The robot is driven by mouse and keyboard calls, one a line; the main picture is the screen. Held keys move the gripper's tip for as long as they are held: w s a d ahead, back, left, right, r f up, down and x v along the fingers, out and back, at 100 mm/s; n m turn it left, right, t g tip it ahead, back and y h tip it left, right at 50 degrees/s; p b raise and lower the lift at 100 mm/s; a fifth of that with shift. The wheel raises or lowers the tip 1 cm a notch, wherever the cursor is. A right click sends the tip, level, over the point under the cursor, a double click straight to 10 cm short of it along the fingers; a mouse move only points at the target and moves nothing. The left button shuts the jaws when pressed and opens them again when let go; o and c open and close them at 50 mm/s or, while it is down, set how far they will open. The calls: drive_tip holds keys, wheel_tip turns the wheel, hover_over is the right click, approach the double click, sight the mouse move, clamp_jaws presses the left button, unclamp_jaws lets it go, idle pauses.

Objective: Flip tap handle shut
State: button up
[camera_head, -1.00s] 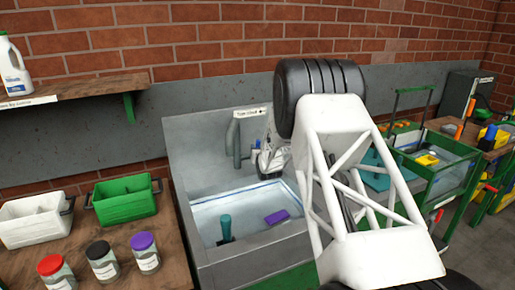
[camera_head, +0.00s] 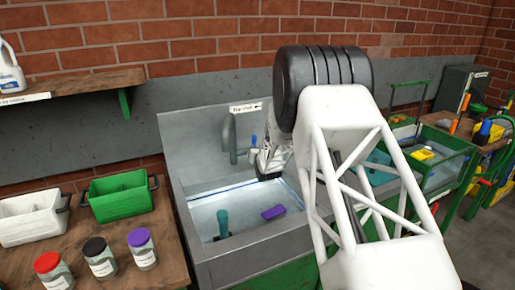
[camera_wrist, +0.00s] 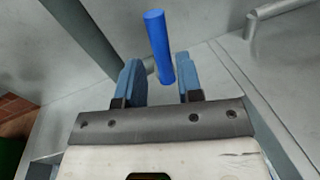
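The tap handle is a blue rod (camera_wrist: 158,45); in the head view it shows as a small blue piece (camera_head: 253,142) beside the grey tap (camera_head: 229,138) at the back of the sink. My gripper (camera_wrist: 159,82) is open. In the wrist view the handle's near end lies between its two blue fingers, with a visible gap on each side. In the head view my gripper (camera_head: 257,160) is over the sink's back right part, and my arm hides much of that side. A sign (camera_head: 245,107) above the tap reads like "Tap-shut" with an arrow.
The sink (camera_head: 205,262) holds a teal upright object (camera_head: 223,222) and a purple block (camera_head: 273,212). A wooden bench (camera_head: 100,225) at left carries a white bin (camera_head: 28,222), a green bin (camera_head: 120,200) and jars. A green-framed tank (camera_head: 445,178) stands at right.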

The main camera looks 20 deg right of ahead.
drive_tip(key=shift+w+d+m+h, duration=0.1)
drive_tip(key=shift+d+m+h, duration=0.2)
drive_tip(key=shift+d+m, duration=0.2)
drive_tip(key=c, duration=0.4)
drive_tip(key=d+m+g, duration=0.1)
drive_tip(key=d+m, duration=0.1)
drive_tip(key=d+m+g+h, duration=0.1)
drive_tip(key=d+m, duration=0.1)
drive_tip(key=m, duration=0.1)
drive_tip(key=d+m+g, duration=0.2)
drive_tip(key=shift+w+d+f+m, duration=0.15)
drive_tip(key=shift+w+d+m, duration=0.15)
drive_tip(key=shift+w, duration=0.1)
clamp_jaws()
drive_tip(key=s+d+r+m+g+y, duration=0.15)
drive_tip(key=d+m+g+y, duration=0.35)
drive_tip(key=m, duration=1.1)
wheel_tip(320, 180, up, 8)
drive_tip(key=m+g+y, duration=0.2)
drive_tip(key=m+y, duration=0.3)
drive_tip(key=m, duration=0.3)
drive_tip(key=shift+s+a+m, duration=0.15)
drive_tip(key=shift+s+m, duration=0.1)
drive_tip(key=shift+m, duration=0.05)
